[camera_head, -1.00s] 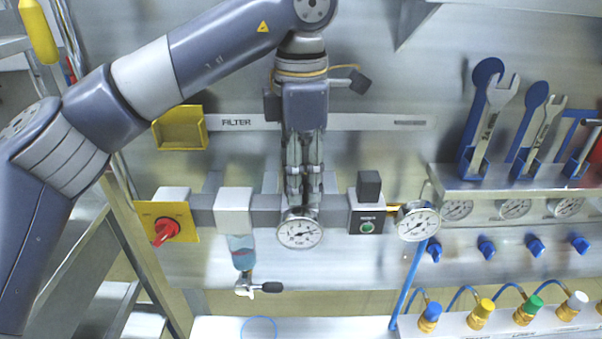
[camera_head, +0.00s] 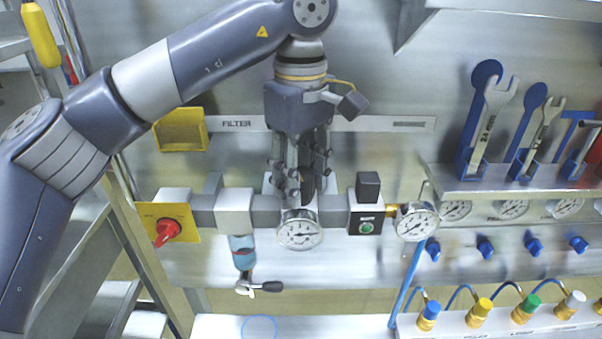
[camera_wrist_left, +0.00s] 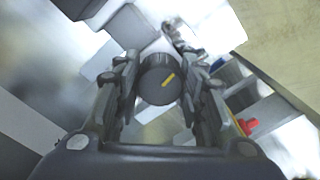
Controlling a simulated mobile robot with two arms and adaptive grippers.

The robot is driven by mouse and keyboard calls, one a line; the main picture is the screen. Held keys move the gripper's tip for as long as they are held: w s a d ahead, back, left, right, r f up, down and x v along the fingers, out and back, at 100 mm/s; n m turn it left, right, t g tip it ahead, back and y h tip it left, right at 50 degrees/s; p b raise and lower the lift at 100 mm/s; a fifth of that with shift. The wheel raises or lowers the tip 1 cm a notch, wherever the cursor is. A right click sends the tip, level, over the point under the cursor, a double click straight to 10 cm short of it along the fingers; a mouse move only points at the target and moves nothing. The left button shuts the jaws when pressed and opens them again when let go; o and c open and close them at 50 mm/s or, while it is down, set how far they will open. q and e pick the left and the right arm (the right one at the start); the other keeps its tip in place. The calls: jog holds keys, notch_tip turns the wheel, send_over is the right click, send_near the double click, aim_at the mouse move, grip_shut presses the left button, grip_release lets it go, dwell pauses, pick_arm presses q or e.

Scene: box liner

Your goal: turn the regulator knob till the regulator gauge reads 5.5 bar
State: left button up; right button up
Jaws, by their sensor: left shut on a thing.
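My left gripper (camera_head: 298,180) points straight down above the regulator in the head view. Its fingers hide the regulator knob there. The regulator gauge (camera_head: 299,229) is a white round dial just below and in front of the fingers. Its needle points roughly to the right; the figures are too small to read exactly. My right gripper is not in view.
Left of the regulator are a filter bowl (camera_head: 242,250) and a red rotary switch (camera_head: 168,233) on a yellow plate. On the right are a black block with a green button (camera_head: 366,227) and a second gauge (camera_head: 416,222).

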pick_arm(q)
jog(key=shift+r+m, duration=0.1)
jog(key=shift+m, duration=1.5)
jog(key=o, duration=1.1)
notch_tip(320, 180, up, 12)
jog(key=shift+f, duration=0.1)
